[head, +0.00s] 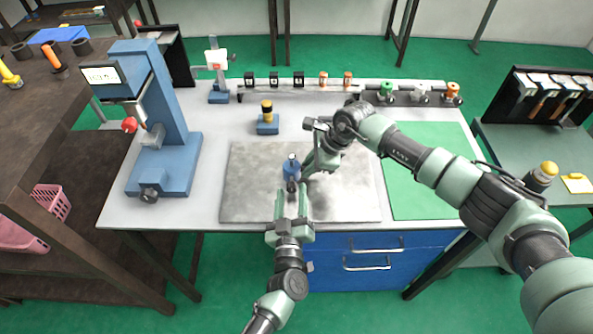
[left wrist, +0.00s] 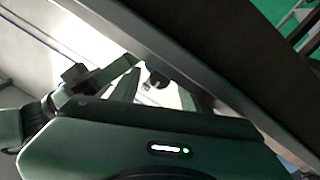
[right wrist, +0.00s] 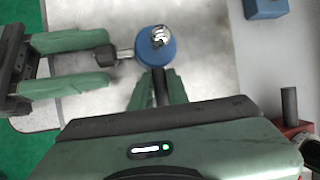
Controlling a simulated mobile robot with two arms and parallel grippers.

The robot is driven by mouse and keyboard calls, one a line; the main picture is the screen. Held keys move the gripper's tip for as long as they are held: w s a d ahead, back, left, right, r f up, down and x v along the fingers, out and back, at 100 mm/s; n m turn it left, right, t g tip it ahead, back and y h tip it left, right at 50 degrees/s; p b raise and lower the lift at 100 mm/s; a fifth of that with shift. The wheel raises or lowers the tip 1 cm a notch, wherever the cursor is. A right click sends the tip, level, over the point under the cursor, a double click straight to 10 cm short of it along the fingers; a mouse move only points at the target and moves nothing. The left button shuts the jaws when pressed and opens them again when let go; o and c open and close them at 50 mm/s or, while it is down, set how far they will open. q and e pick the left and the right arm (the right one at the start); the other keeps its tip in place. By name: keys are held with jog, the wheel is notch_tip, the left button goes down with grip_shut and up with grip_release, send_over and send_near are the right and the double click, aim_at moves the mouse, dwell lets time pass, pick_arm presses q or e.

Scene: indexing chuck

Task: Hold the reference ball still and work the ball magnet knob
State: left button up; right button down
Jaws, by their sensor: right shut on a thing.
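The reference ball, a shiny ball (right wrist: 159,36) on a round blue body (right wrist: 155,54), stands on the grey plate. The blue body also shows in the head view (head: 291,171). A dark magnet knob (right wrist: 125,53) sticks out from its side. My left gripper (head: 291,196) is open, with its fingertips at either side of the knob. My right gripper (right wrist: 160,88) is shut on the reference ball's dark part that runs toward it.
The grey plate (head: 245,205) has free room around the ball. A blue press-like stand (head: 178,110) is at the left. A small blue block with a yellow-topped pin (head: 267,125) stands behind. Racks of small parts (head: 300,84) line the back. A green mat (head: 430,190) lies right.

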pick_arm(q)
jog(key=shift+m, duration=0.3)
jog(key=m, duration=0.8)
jog(key=shift+r, duration=0.1)
jog(key=s, duration=1.2)
jog(key=s+a+f+m+g+h, duration=0.1)
jog(key=s+f+g, duration=0.2)
jog(key=f, duration=0.8)
jog(key=s+a+f+m+g+h, duration=0.2)
jog(key=s+f+g, duration=0.2)
jog(key=f, duration=0.8)
jog(key=shift+s+a, duration=0.2)
jog(key=shift+s, duration=0.15)
